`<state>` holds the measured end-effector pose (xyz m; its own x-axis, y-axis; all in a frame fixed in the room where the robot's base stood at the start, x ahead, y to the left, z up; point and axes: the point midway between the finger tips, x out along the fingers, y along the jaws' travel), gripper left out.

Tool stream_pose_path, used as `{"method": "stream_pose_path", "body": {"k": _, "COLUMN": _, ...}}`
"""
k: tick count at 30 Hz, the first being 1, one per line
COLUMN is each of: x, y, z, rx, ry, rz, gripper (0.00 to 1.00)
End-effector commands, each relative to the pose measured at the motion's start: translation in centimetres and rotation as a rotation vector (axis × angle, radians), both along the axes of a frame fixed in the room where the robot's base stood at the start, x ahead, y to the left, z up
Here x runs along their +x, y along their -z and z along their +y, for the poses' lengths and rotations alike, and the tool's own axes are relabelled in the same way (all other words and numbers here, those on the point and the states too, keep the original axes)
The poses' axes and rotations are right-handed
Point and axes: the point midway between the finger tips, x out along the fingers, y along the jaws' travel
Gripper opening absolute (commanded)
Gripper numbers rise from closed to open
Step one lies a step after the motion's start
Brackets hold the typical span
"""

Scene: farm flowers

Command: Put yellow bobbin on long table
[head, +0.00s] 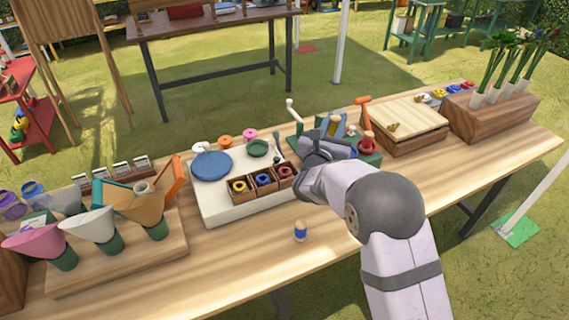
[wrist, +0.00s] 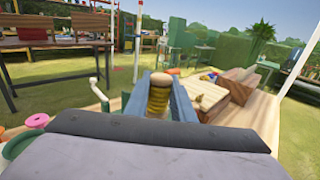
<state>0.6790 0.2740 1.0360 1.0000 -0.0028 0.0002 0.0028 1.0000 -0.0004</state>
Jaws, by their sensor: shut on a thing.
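My gripper (wrist: 158,98) is shut on the yellow bobbin (wrist: 158,94), which shows wound yellow thread and a pale wooden top between the blue fingers in the wrist view. In the head view my gripper (head: 328,128) is over the back part of the long wooden table (head: 240,265), by a green tray (head: 368,158). My arm and fingers mostly hide the bobbin there. I cannot tell the bobbin's exact height above the tray or table.
A blue bobbin (head: 300,231) stands upright near the table's front. A white board (head: 208,210) carries a blue plate (head: 211,165) and small boxes of coloured rings. Paper cones (head: 102,230) stand left; a wooden box (head: 402,128) and flower block (head: 490,118) stand right. Bare wood lies in front.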

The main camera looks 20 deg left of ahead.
Motion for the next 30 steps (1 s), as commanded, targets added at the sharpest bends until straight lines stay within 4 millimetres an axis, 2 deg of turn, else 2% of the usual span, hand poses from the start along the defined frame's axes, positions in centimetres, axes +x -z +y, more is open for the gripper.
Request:
{"method": "stream_pose_path", "body": {"k": 5, "x": 0.8, "y": 1.7, "z": -1.9, "rx": 0.000, "ry": 0.030, "rz": 0.000, "gripper": 0.01}}
{"method": "stream_pose_path", "body": {"k": 8, "x": 1.6, "y": 2.9, "z": -3.8, "rx": 0.002, "ry": 0.061, "rz": -0.001, "gripper": 0.01}}
{"method": "stream_pose_path", "body": {"k": 14, "x": 3.4, "y": 5.3, "z": -9.5, "rx": 0.003, "ry": 0.149, "rz": -0.003, "gripper": 0.01}}
{"method": "stream_pose_path", "body": {"k": 18, "x": 4.5, "y": 6.5, "z": -14.1, "rx": 0.004, "ry": 0.221, "rz": -0.004, "gripper": 0.01}}
{"method": "stream_pose_path", "body": {"k": 24, "x": 5.4, "y": 7.6, "z": -20.3, "rx": 0.002, "ry": 0.318, "rz": -0.003, "gripper": 0.01}}
{"method": "stream_pose_path", "body": {"k": 30, "x": 5.7, "y": 7.9, "z": -24.7, "rx": 0.002, "ry": 0.387, "rz": -0.003, "gripper": 0.01}}
